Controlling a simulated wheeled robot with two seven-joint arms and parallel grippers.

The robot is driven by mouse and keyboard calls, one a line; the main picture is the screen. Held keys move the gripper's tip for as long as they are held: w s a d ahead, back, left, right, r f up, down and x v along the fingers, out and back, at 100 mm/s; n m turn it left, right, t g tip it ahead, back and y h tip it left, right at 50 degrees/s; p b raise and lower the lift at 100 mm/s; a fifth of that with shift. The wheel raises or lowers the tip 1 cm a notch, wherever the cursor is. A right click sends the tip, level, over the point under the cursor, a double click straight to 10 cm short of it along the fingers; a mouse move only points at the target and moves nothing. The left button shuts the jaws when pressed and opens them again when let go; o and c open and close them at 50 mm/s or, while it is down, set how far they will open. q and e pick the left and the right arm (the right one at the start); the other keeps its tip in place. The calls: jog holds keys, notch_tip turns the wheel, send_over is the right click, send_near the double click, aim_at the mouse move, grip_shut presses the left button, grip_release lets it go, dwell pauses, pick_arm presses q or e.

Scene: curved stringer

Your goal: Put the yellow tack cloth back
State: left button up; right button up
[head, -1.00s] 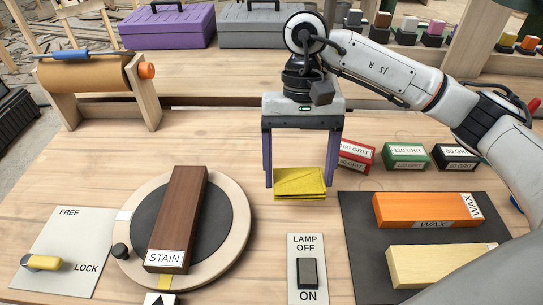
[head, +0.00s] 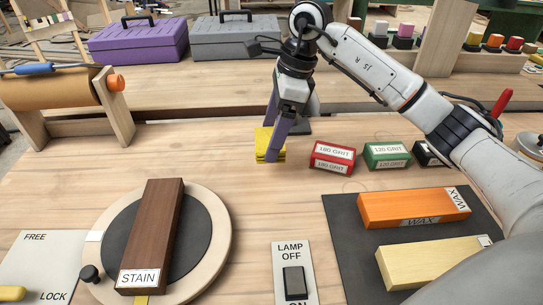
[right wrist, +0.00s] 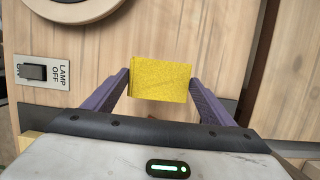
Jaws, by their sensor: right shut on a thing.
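The yellow tack cloth (head: 264,141) is a folded pad in my right gripper (head: 273,152), near the back of the workbench and left of the red 180 grit block. The right wrist view shows the cloth (right wrist: 160,82) between the two purple fingers of the right gripper (right wrist: 161,84). The fingers are shut on it. Whether the cloth touches the bench cannot be told. A dark flat patch (head: 299,127) lies just behind the gripper, partly hidden by it. My left gripper is not in view.
Red (head: 333,157), green (head: 387,156) and black grit blocks stand right of the gripper. An orange wax block (head: 413,207) and a pale block (head: 430,263) lie on a dark mat. A STAIN block (head: 153,235) lies on a round turntable. The bench front of the cloth is clear.

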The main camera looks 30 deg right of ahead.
jog(key=shift+f, duration=2.75)
jog(key=shift+f, duration=0.2)
jog(key=o, duration=0.9)
jog(key=shift+r, duration=0.1)
jog(key=v, duration=1.2)
jog(key=shift+r, duration=0.1)
